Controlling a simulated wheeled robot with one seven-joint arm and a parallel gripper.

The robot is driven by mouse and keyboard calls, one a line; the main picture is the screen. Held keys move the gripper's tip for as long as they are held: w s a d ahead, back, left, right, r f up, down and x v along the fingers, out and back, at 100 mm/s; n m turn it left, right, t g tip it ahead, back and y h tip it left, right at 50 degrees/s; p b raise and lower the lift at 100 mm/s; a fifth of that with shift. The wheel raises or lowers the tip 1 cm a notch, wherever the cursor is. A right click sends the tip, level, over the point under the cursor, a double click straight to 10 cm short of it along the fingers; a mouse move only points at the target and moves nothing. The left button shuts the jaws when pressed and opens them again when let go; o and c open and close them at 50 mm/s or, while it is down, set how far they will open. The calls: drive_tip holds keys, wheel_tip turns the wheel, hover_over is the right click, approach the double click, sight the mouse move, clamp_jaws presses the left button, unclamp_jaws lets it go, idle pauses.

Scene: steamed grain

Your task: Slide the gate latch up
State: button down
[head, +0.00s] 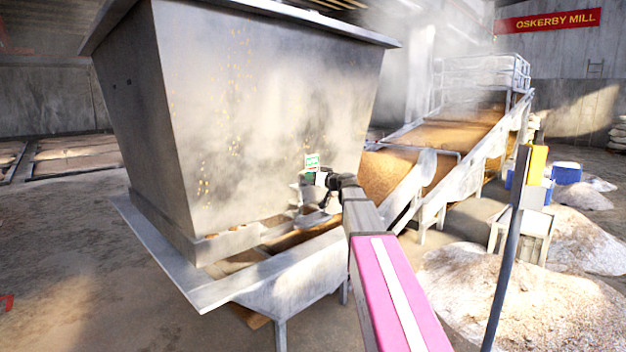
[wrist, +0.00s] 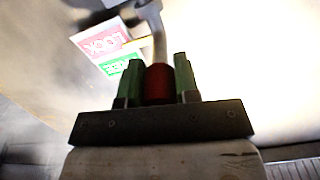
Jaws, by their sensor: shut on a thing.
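The gate latch shows in the wrist view as a grey bent bar with a red grip (wrist: 159,85) at its near end. My gripper (wrist: 158,76) has two green fingers, one on each side of the red grip, and is shut on it. Beside the bar is a label (wrist: 106,45) with a red and white LOCK part and a green part that seems to read FREE. In the head view my gripper (head: 318,184) is against the hopper's lower right side, just below the small green label (head: 312,161). The latch is too small and covered there to make out.
The large steel hopper (head: 265,100) stands over a metal trough frame (head: 250,275). A conveyor (head: 445,135) with grain rises behind on the right. A dark post (head: 508,245), blue bins (head: 566,173) and grain heaps (head: 490,285) are at right. The floor at left is open.

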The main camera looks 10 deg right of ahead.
drive_tip(key=shift+r, duration=1.8)
idle(0.4)
drive_tip(key=c, duration=0.8)
unclamp_jaws()
drive_tip(key=shift+s, duration=0.1)
